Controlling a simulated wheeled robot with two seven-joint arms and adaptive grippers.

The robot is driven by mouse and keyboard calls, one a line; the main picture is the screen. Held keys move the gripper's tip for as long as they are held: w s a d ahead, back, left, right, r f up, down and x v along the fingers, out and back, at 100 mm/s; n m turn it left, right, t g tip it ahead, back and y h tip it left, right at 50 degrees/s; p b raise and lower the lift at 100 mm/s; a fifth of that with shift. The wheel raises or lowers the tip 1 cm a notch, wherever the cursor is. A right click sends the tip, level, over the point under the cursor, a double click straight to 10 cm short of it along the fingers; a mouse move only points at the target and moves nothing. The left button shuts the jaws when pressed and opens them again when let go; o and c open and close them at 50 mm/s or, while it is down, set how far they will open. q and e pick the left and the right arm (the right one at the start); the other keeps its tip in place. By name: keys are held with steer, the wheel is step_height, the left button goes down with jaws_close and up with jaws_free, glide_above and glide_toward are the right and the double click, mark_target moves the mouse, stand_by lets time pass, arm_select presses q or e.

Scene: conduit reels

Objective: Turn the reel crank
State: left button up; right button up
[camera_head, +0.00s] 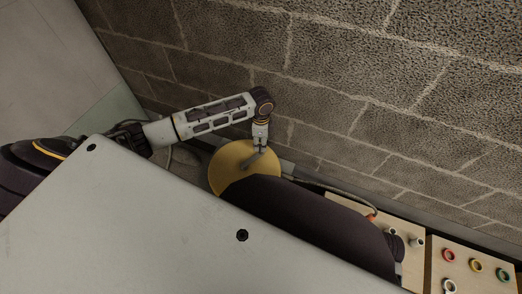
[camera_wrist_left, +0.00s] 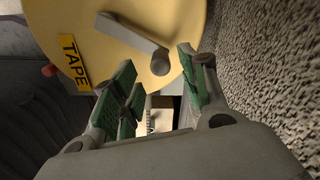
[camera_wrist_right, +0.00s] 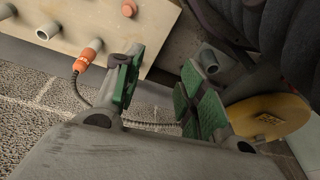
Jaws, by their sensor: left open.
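The reel is a round yellow disc (camera_head: 226,166) near the foot of the block wall in the head view. In the left wrist view the disc (camera_wrist_left: 200,22) carries a "TAPE" label, a flat grey crank arm (camera_wrist_left: 126,34) and a rounded grey crank knob (camera_wrist_left: 160,63). My left gripper (camera_head: 258,147) is over the disc. Its green-padded fingers stand apart, and the knob appears between the fingertips (camera_wrist_left: 158,72); contact cannot be told. My right gripper (camera_wrist_right: 162,65) is open and empty in the right wrist view. The yellow disc (camera_wrist_right: 285,112) shows there at the right, away from its fingers.
Pale boards (camera_head: 455,244) with coloured ring fittings and pipe stubs lie at the lower right. An orange connector (camera_wrist_right: 86,56) with a dark cable is beside my right gripper. The block wall (camera_head: 330,75) rises close behind the reel. My dark arm covers part of the disc.

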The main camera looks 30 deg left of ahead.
mark_target(252, 157)
arm_select(q)
step_height(252, 157, down, 4)
steer(key=shift+f+b, duration=0.25)
steer(key=shift+b, duration=0.45)
steer(key=shift+f, duration=0.8)
jaws_close()
arm_select(e)
steer(key=r, duration=0.3)
steer(key=shift+w+a+r+t, duration=0.1)
steer(key=shift+a+r+t, duration=0.05)
steer(key=shift+a+t, duration=0.2)
